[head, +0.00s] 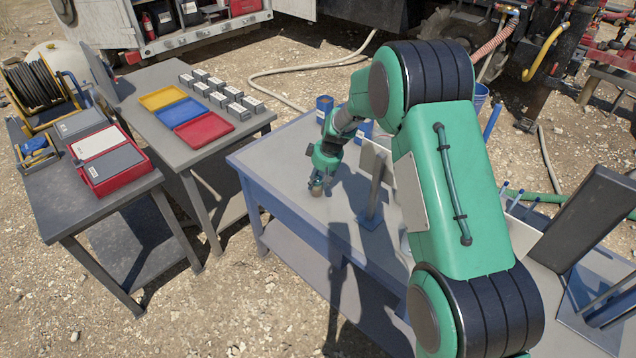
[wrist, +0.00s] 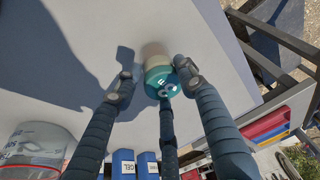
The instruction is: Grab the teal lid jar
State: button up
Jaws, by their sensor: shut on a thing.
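The jar with the teal lid (wrist: 160,80) shows in the wrist view, its teal lid facing the camera and its pale beige body beyond. My gripper (wrist: 158,82) has its dark fingers around the jar and is shut on it. The right finger lies close against the jar; a gap seems to show beside the left finger. In the head view my gripper (head: 321,176) points down over the blue-grey table (head: 285,165), with the small beige jar (head: 316,188) under it, at or just above the top. Part of the jar is hidden by the fingers.
An upright grey panel on a post (head: 373,185) stands right of my gripper. Blue containers (head: 324,106) stand behind it. A grey table with yellow, blue and red trays (head: 204,131) is at left. The blue-grey tabletop left of my gripper is clear.

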aim_at(318, 179)
jog(key=shift+r, duration=0.75)
notch_tip(318, 179, up, 2)
jog(key=shift+r+p, duration=0.2)
jog(key=shift+p, duration=0.4)
jog(key=s+d+r+p, duration=0.1)
jog(key=s+d, duration=0.2)
jog(key=s, duration=1.2)
jog(key=shift+s+d, duration=0.2)
jog(key=shift+s, duration=0.1)
